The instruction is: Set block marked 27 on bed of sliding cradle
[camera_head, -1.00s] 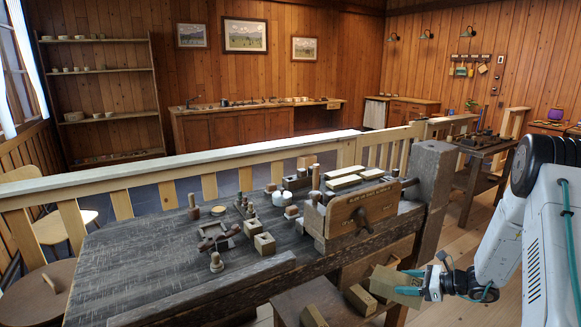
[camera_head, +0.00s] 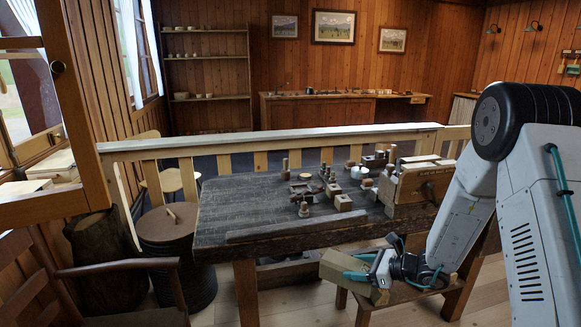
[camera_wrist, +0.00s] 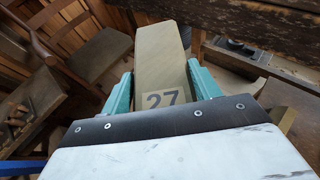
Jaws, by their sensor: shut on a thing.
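The block marked 27 (camera_wrist: 161,55) is a long, light-wood piece, with its number on the end nearest the wrist camera. My gripper (camera_wrist: 159,82) is shut on it, with a teal finger on each side. In the head view the block (camera_head: 338,266) is held in front of the workbench, below its top. My gripper also shows there (camera_head: 372,264). A dark, low wooden frame (camera_head: 303,190) lies on the bench among small parts; I cannot tell whether it is the sliding cradle. No cradle bed shows clearly.
The workbench (camera_head: 250,205) has a bare left half and a raised front strip (camera_head: 290,228). Turned pieces and small blocks crowd its right half near a wooden vise (camera_head: 420,182). A round drum (camera_head: 168,222) and an armchair (camera_head: 120,266) stand at left. A low stool (camera_head: 450,290) is beneath my arm.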

